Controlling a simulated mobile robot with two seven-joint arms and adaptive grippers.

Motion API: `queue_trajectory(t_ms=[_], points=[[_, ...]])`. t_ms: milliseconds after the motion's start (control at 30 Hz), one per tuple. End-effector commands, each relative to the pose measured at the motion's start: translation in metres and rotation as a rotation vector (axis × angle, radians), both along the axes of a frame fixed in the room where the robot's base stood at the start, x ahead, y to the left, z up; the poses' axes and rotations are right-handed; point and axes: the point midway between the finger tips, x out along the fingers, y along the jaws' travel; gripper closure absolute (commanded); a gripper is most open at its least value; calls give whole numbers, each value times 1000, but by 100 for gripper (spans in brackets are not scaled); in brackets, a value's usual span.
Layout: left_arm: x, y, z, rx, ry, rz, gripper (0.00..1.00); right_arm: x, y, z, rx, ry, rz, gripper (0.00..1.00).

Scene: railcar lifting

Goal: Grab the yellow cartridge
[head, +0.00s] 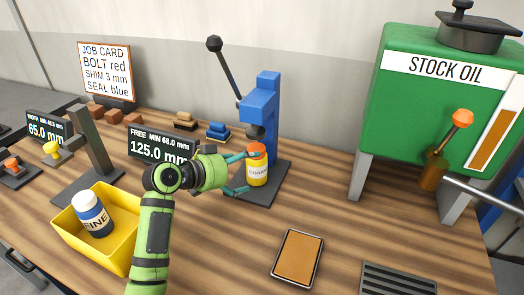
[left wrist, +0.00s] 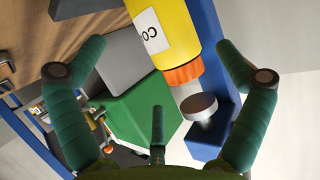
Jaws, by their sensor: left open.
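The yellow cartridge (head: 257,170) has an orange cap and a white label. It stands upright on the dark base of the blue lever press (head: 268,105), under the press head. It also shows in the left wrist view (left wrist: 160,30), with its orange end toward the press's round grey ram (left wrist: 198,104). My left gripper (head: 243,173) is open, with its green fingers around the cartridge in the head view. In the left wrist view the fingers (left wrist: 160,75) spread to either side, apart from it. My right gripper is not in view.
A yellow bin (head: 68,232) holding a white and blue bottle (head: 94,214) stands at the left front. A green stock oil tank (head: 428,90) stands at the right. A display (head: 160,147) stands behind my left arm. A brown tray (head: 298,255) lies in front.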

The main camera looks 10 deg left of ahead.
Motion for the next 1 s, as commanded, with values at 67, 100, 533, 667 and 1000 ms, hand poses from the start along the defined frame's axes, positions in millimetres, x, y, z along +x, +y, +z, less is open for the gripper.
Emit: queue_trajectory(t_ms=[67,100,533,667,1000], points=[[2,-2,0,-2,0,-1,0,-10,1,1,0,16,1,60],[5,-4,-1,-2,1,0,0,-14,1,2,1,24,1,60],[42,-26,-21,-4,3,0,0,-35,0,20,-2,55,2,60],[51,-33,-27,-3,1,0,0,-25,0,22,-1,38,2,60],[54,-35,-30,0,0,1,12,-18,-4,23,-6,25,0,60]])
